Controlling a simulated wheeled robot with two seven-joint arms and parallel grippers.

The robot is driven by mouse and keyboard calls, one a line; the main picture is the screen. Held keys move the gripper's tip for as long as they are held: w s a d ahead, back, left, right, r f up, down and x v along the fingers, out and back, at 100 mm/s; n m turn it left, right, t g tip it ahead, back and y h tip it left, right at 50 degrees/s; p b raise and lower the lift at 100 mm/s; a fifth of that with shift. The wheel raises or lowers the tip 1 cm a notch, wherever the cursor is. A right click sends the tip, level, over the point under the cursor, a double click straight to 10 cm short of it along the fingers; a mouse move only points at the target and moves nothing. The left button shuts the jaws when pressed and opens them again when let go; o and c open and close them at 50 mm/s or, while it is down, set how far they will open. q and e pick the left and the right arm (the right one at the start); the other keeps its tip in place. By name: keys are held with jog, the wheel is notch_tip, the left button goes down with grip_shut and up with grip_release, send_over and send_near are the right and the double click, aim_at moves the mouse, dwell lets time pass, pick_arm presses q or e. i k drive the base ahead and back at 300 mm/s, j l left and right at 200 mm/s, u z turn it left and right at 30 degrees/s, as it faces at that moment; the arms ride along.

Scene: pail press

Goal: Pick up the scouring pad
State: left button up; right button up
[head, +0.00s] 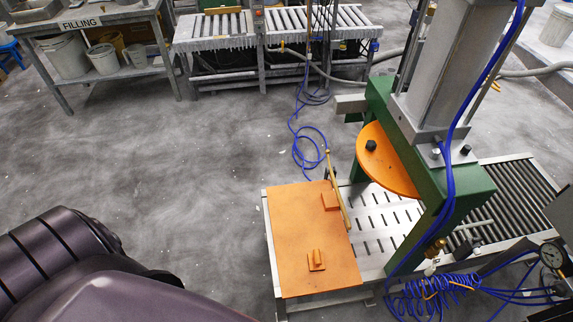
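I cannot make out a scouring pad for sure in the head view. On the orange board (290,232) beside the press lie a small orange block (330,201) near its far right corner and a small orange plate with a raised grip (316,261) nearer to me. Neither is clearly a pad. Neither of my grippers is in view. A dark purple part at the lower left looks like my own body.
A green press (463,196) with an orange disc (382,160) stands right of the board. Blue hoses (430,296) coil at its foot. A roller conveyor (505,205) runs behind it. A filling bench (125,72) stands far left. Floor left of the board is clear.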

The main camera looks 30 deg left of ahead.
aim_at(316, 259)
jog(key=u, duration=0.55)
jog(key=z, duration=1.1)
jog(key=u, duration=1.1)
jog(key=j, duration=0.15)
jog(key=i+j+z, duration=0.15)
jog(key=j+z, duration=0.25)
jog(key=j, duration=0.15)
jog(key=i+j+z, duration=0.1)
jog(key=j+z, duration=0.25)
jog(key=j, duration=0.25)
jog(key=z, duration=0.8)
